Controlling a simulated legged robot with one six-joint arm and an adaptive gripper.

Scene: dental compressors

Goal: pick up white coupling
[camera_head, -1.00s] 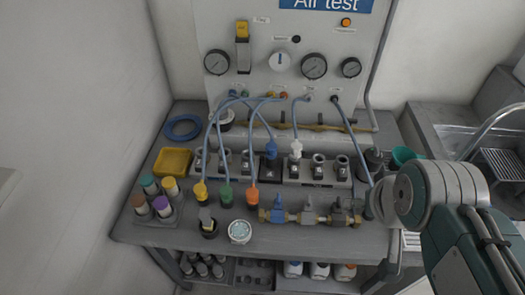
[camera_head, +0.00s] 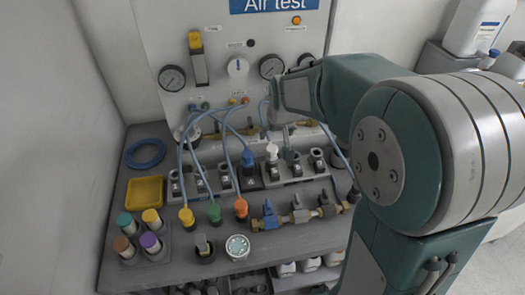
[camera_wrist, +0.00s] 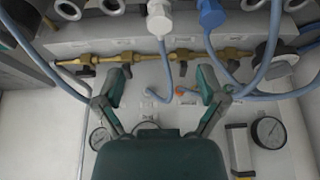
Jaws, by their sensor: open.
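The white coupling (camera_head: 271,152) stands upright in the dark socket block (camera_head: 296,178), with a blue hose attached. In the wrist view the white coupling (camera_wrist: 159,22) is at the top middle, beyond the fingertips. My gripper (camera_wrist: 163,76) is open and empty, its two green fingers spread apart. No finger touches the white coupling in the wrist view. In the head view my arm covers most of the gripper, which is close to the coupling on its right and panel side.
A blue coupling (camera_head: 248,160) stands just left of the white one; it also shows in the wrist view (camera_wrist: 210,14). Blue hoses arch between panel and sockets. A brass pipe (camera_wrist: 120,58) runs behind the fingers.

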